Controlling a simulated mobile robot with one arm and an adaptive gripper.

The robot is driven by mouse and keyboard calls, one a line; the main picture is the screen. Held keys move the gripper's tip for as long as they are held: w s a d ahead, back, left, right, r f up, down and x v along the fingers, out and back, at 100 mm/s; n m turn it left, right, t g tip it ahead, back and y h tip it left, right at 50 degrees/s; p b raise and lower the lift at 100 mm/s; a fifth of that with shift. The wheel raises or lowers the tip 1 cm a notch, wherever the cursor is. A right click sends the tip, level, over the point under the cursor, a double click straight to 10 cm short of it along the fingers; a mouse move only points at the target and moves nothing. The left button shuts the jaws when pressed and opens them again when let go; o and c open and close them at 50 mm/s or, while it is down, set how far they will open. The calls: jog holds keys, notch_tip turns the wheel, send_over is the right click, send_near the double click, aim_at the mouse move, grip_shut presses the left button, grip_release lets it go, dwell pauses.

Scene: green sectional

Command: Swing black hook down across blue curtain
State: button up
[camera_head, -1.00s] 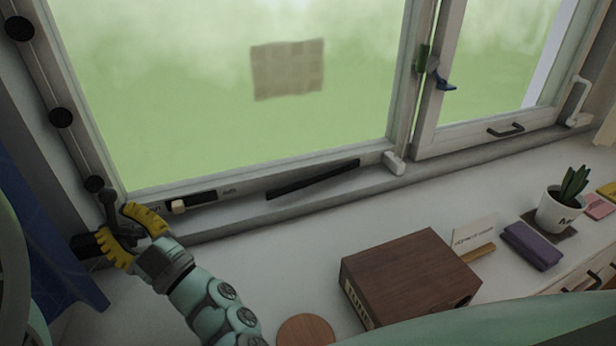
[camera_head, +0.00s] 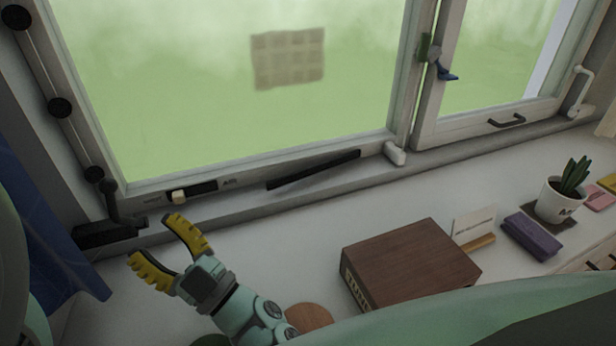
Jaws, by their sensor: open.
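The black hook (camera_head: 110,205) is at the lower left corner of the large window frame. Its arm stands up from a dark horizontal base (camera_head: 105,233), leaning slightly left at the top. The blue curtain (camera_head: 45,230) hangs at the far left, left of the hook, and its lower edge reaches the sill. My gripper (camera_head: 154,238) has yellow ridged fingers spread apart with nothing between them. It is to the right of and a little below the hook, apart from it.
A brown wooden box (camera_head: 410,262) and a round wooden disc (camera_head: 308,316) are on the white counter right of my gripper. A dark strip (camera_head: 313,170) lies along the sill. A potted plant (camera_head: 562,198) stands far right.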

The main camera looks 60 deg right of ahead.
jog(key=s, duration=0.7)
jog(key=shift+d, duration=0.4)
jog(key=shift+c, duration=0.2)
